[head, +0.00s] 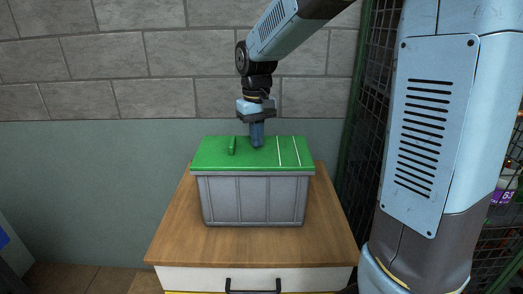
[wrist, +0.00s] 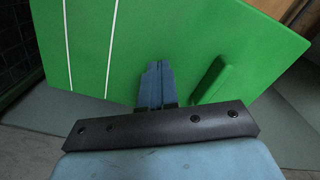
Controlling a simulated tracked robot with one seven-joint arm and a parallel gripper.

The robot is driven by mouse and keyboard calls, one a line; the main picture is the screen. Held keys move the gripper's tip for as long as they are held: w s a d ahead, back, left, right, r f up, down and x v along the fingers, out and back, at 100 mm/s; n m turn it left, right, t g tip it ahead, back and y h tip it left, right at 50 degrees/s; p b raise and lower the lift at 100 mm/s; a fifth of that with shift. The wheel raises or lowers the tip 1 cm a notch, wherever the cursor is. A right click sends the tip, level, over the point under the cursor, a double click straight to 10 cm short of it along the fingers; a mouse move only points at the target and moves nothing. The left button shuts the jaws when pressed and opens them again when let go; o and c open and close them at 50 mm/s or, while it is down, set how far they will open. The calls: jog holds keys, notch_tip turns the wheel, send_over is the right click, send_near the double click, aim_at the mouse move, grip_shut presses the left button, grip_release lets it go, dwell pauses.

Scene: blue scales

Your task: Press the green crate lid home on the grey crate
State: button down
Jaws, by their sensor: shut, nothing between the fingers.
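The green crate lid (head: 210,152) lies over the top of the grey crate (head: 253,200), which stands on a wooden-topped cabinet. The lid carries two white stripes toward its right and a raised green handle (head: 232,146) toward its left. My gripper (head: 257,143) points down over the middle of the lid, between handle and stripes, with its fingers together and empty. In the wrist view the fingertips (wrist: 156,66) are over the green lid (wrist: 190,35), beside the handle (wrist: 212,80). I cannot tell whether the tips touch it, or whether the lid is fully seated.
The cabinet's wooden top (head: 178,238) is clear around the crate. A drawer with a dark handle (head: 252,287) is below its front edge. A block wall stands behind. A dark mesh rack (head: 372,110) stands to the right, partly hidden by my arm.

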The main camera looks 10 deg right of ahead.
jog(key=shift+r, duration=0.15)
notch_tip(320, 180, up, 9)
dwell(1.3)
jog(key=s+d+f+m+t, duration=0.1)
jog(key=s+d+m+t, duration=0.1)
jog(key=s+d, duration=0.4)
jog(key=s+d+f+m+t, duration=0.1)
jog(key=s+d, duration=0.4)
jog(key=s, duration=1)
jog(key=f+t, duration=0.1)
jog(key=t, duration=0.1)
jog(key=shift+s+d+m+t, duration=0.3)
jog(key=shift+s+d+m, duration=0.1)
jog(key=c, duration=1.8)
grip_release()
